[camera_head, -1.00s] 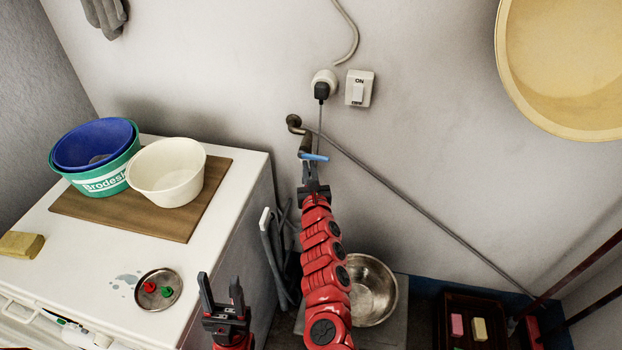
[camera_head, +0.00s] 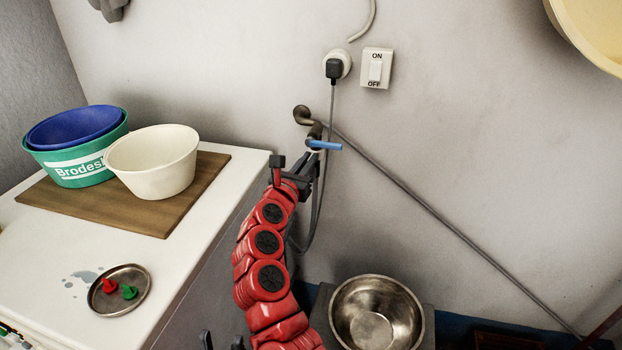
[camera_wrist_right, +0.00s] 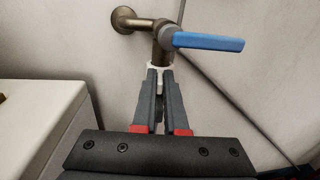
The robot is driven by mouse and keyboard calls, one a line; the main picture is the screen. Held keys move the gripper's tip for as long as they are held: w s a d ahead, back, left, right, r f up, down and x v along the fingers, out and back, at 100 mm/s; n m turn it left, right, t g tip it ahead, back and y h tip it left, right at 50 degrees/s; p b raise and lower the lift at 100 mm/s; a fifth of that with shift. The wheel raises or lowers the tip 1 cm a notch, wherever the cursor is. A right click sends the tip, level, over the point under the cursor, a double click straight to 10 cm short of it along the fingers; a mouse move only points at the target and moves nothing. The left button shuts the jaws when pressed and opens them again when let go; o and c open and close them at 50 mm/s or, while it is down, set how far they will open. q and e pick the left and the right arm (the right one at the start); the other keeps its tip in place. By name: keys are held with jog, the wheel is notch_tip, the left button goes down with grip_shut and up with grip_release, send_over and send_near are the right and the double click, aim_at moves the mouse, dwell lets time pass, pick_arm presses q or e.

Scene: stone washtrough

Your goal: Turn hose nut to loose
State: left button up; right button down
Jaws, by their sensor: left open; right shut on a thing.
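A brass tap (camera_head: 302,115) with a blue lever (camera_head: 323,145) comes out of the wall; it also shows in the right wrist view (camera_wrist_right: 128,20). A whitish hose nut (camera_wrist_right: 154,71) sits at the lower end of its spout. My right gripper (camera_wrist_right: 161,80) comes from below with its fingers on either side of the nut, shut on it. In the head view my right gripper (camera_head: 310,160) is just under the tap, and the nut is mostly hidden there. My left gripper (camera_head: 221,342) is open and empty at the bottom edge; only its fingertips show.
A white worktop (camera_head: 50,250) on the left bears a brown board (camera_head: 110,213) with basins and a small metal dish (camera_head: 135,300) with red and green pieces. A steel bowl (camera_head: 415,310) stands low right of my arm. A grey hose (camera_head: 318,220) hangs behind my arm.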

jog(key=m+h+b, duration=0.1)
jog(key=a+m+g+h, duration=0.1)
jog(key=h, duration=0.1)
jog(key=m+g+h+b, duration=0.1)
jog(key=shift+w+a+f+b, duration=0.1)
jog(key=shift+w+a+b, duration=0.05)
jog(key=shift+w+b, duration=0.15)
jog(key=shift+h, duration=0.6)
jog(key=c, duration=1)
grip_release()
jog(key=shift+w, duration=0.1)
jog(key=shift+o, duration=0.2)
jog(key=shift+y, duration=0.3)
